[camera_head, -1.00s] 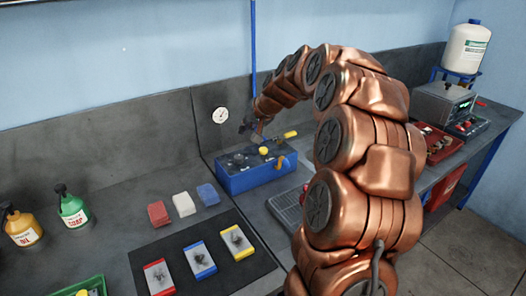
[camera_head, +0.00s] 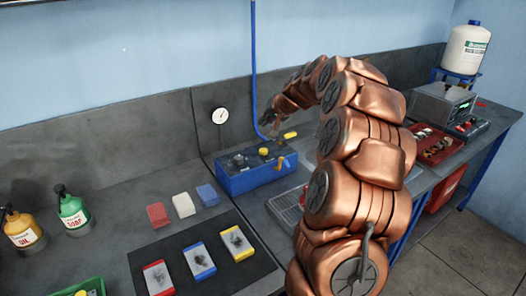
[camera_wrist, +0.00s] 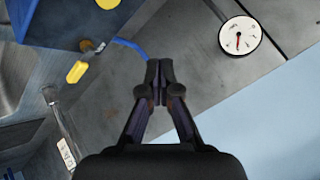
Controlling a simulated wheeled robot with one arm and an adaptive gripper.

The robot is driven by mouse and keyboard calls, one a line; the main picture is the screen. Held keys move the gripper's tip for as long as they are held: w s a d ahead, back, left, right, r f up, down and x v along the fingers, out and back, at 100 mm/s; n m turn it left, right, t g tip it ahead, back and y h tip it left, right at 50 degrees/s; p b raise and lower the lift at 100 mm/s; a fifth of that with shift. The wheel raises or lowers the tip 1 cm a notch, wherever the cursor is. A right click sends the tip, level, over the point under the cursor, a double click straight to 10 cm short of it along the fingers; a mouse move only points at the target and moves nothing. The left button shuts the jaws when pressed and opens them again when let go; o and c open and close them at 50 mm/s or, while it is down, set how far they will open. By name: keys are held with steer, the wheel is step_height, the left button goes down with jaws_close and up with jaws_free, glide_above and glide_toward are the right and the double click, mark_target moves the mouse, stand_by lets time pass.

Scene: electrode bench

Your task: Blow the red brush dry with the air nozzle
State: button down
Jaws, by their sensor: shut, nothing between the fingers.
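I see no clear red brush; a red block (camera_head: 158,215) lies on the bench beside a white and a blue one. A yellow-handled metal fitting, perhaps the air nozzle (camera_head: 290,135), sits at the back of the blue box (camera_head: 248,180). In the wrist view the yellow handle (camera_wrist: 77,71) is left of my gripper (camera_wrist: 160,82), with a blue hose (camera_wrist: 128,44) running from the fitting to behind my fingertips. My gripper is shut and empty, apart from the handle. In the head view its tips are small and dark near the hanging hose (camera_head: 254,70).
A dark mat (camera_head: 212,273) holds three pads edged red, blue and yellow. Soap (camera_head: 72,210) and oil (camera_head: 22,232) bottles stand at left. A red tray (camera_head: 447,156) with small items is right of my arm. A round gauge (camera_wrist: 240,36) is on the back panel.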

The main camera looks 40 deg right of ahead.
steer(key=b, duration=0.3)
glide_above(265, 150)
step_height(265, 150, down, 7)
steer(key=shift+s+a, duration=0.1)
steer(key=shift+a, duration=0.05)
steer(key=shift+f, duration=0.6)
steer(key=shift+f+b, duration=0.15)
steer(key=shift+b, duration=0.3)
stand_by(0.4)
steer(key=shift+f+b, duration=0.3)
steer(key=shift+f+b, duration=0.5)
steer(key=shift+f, duration=0.1)
stand_by(1.1)
steer(key=shift+r, duration=0.15)
steer(key=shift+r+p, duration=0.35)
steer(key=shift+r, duration=0.6)
steer(key=shift+r+p, duration=0.85)
steer(key=shift+r, duration=1.65)
